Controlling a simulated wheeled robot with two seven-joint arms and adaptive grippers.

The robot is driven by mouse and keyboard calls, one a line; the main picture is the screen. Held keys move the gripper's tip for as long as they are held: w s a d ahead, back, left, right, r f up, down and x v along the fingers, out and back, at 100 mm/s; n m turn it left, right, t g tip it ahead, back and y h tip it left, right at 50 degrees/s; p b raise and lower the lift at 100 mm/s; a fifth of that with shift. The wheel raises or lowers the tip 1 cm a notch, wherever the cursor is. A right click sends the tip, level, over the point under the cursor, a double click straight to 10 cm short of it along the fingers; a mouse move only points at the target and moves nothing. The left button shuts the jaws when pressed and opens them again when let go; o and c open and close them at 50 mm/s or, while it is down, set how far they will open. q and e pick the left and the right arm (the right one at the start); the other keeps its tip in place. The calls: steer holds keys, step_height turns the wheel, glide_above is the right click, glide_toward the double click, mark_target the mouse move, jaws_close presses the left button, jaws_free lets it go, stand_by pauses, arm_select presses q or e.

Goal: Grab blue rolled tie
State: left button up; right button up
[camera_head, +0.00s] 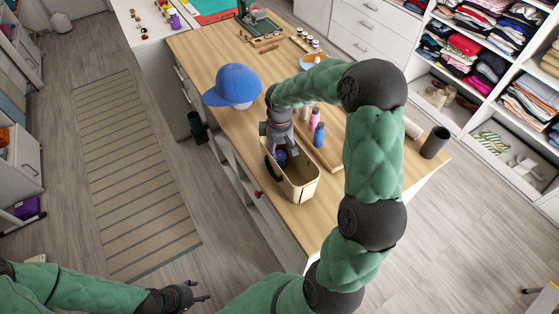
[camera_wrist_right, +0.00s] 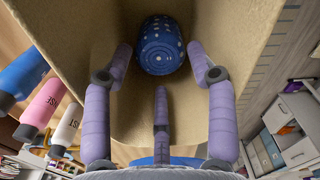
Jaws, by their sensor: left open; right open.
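The blue rolled tie (camera_wrist_right: 161,46), with small pale dots, lies inside a tan open-topped bin (camera_head: 303,184). In the head view a bit of the tie (camera_head: 281,157) shows below my right gripper (camera_head: 276,143). My right gripper points down at the bin's opening. In the wrist view its purple fingers (camera_wrist_right: 160,80) are spread, two at the sides and one below, with the tie ahead between the side fingertips. No grip on the tie shows. My left gripper (camera_head: 198,292) is open and empty over the floor at the lower left, far from the bin.
The bin stands near the wooden counter's (camera_head: 205,55) left edge. A blue cap (camera_head: 232,84) stands behind it. A pink bottle (camera_head: 314,117) and a blue bottle (camera_head: 318,135) stand to its right. A dark cylinder (camera_head: 435,142) is further right. Clothes shelves fill the upper right.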

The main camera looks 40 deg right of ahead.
mark_target(280, 155)
step_height(280, 155, down, 4)
steer(key=shift+r, duration=0.15)
steer(key=c, duration=0.8)
steer(key=shift+r, duration=0.1)
